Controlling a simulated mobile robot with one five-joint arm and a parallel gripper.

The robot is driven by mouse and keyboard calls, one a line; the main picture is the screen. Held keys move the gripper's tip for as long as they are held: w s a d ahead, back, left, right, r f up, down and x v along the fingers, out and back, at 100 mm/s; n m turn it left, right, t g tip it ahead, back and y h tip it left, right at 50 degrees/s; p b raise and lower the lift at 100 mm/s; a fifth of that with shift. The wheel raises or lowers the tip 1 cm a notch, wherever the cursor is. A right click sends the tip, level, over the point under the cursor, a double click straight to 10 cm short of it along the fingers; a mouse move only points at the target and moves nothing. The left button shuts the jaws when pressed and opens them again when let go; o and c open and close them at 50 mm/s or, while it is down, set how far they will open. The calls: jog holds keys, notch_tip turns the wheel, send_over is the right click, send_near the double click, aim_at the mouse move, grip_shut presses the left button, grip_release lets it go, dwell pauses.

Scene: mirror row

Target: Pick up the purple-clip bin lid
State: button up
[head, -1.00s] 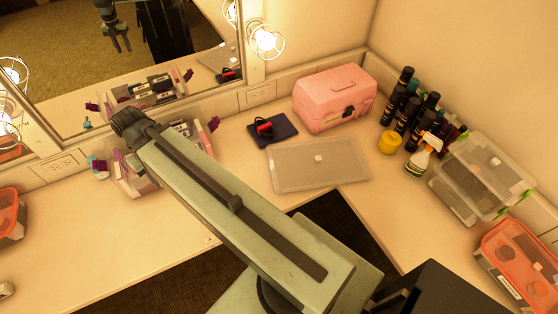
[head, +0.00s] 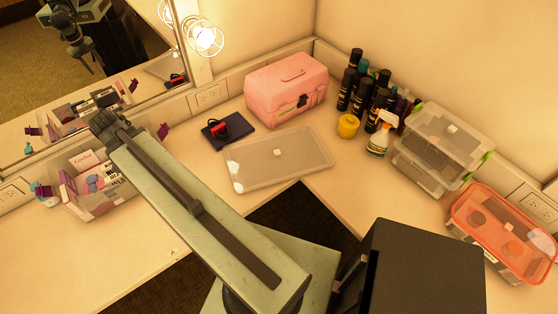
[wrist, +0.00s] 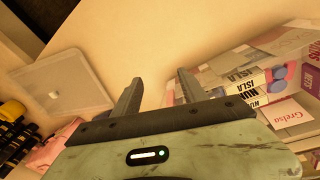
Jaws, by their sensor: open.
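A clear, flat lid (head: 278,160) with a small pale square at its middle lies on the counter, near the front edge. It also shows at the left of the wrist view (wrist: 62,88). The open bin with purple clips (head: 105,203) stands left of it, full of cosmetics and partly hidden by my arm. My gripper (wrist: 157,86) is open and empty in the wrist view, its fingers over bare counter between the lid and the bin. In the head view its fingers are hidden behind the end of my arm.
A dark blue case (head: 228,131) with a red-and-black item and a pink box (head: 286,90) stand behind the lid. Dark bottles (head: 361,85), a yellow jar (head: 348,126), a spray bottle (head: 379,140), clear bins (head: 440,150) and an orange-lidded bin (head: 503,235) line the right.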

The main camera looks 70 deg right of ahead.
jog(key=s+d+f+m+g+b, duration=0.1)
jog(key=s+d+f+m+b, duration=0.15)
jog(key=s+d+m, duration=0.4)
jog(key=s+d+f+m+b, duration=0.1)
jog(key=s+d+f+m, duration=0.2)
jog(key=d, duration=0.7)
jog(key=m+g+h+b, duration=0.15)
jog(key=m+b, duration=0.25)
jog(key=m, duration=0.4)
send_near(277, 151)
jog(key=f, duration=0.1)
jog(key=shift+g+y, duration=0.25)
jog(key=b+x, duration=0.3)
jog(key=x, duration=0.1)
jog(key=b+x, duration=0.4)
jog(key=shift+d, duration=0.25)
jog(key=shift+r, duration=0.15)
grip_shut()
